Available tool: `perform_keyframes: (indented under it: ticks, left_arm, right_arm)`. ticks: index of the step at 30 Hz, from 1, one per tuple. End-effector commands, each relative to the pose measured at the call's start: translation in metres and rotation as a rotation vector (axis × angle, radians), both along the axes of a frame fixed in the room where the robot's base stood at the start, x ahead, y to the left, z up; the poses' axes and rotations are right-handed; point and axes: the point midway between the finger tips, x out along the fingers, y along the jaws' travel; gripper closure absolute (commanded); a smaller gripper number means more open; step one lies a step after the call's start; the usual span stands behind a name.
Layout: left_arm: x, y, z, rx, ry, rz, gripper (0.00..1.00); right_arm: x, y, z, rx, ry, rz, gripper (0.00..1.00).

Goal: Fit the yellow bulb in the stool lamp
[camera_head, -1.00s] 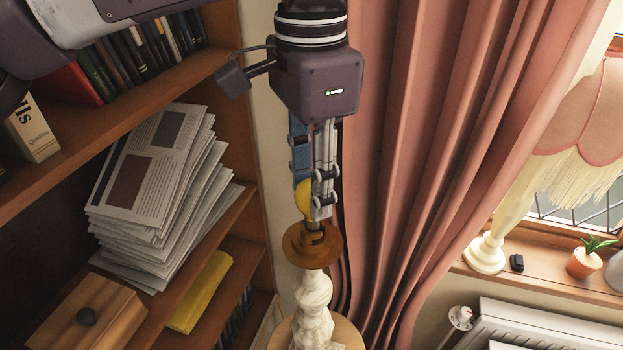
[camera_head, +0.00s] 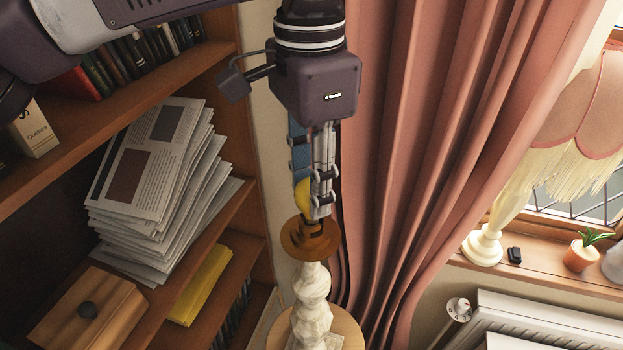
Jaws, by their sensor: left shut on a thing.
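The yellow bulb (camera_head: 302,194) is held between the fingers of my left gripper (camera_head: 312,195), which points straight down. The gripper is shut on the bulb and partly hides it. The bulb's lower end is over the brown disc-shaped top (camera_head: 296,245) of the stool lamp, close to its middle. I cannot tell whether the bulb sits in the socket. The lamp's pale twisted stem (camera_head: 312,300) stands upright on a round wooden stool (camera_head: 350,335). My right gripper is not in view.
A bookshelf (camera_head: 190,290) with stacked papers (camera_head: 150,190) and a wooden box (camera_head: 90,318) stands at left. A pink curtain (camera_head: 430,150) hangs close behind the gripper on the right. A fringed lamp (camera_head: 482,247) and a plant pot (camera_head: 580,256) stand on the windowsill.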

Motion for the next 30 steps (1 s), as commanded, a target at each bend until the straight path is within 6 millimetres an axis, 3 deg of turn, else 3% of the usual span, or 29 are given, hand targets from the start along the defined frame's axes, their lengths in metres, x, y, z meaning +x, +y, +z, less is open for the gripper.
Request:
perform_keyframes:
  ticks: [30]
  left_arm:
    - [-0.0001, 0.0014, -0.0062, 0.0, 0.001, -0.015, 0.86]
  right_arm:
    - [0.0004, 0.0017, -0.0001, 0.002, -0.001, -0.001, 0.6]
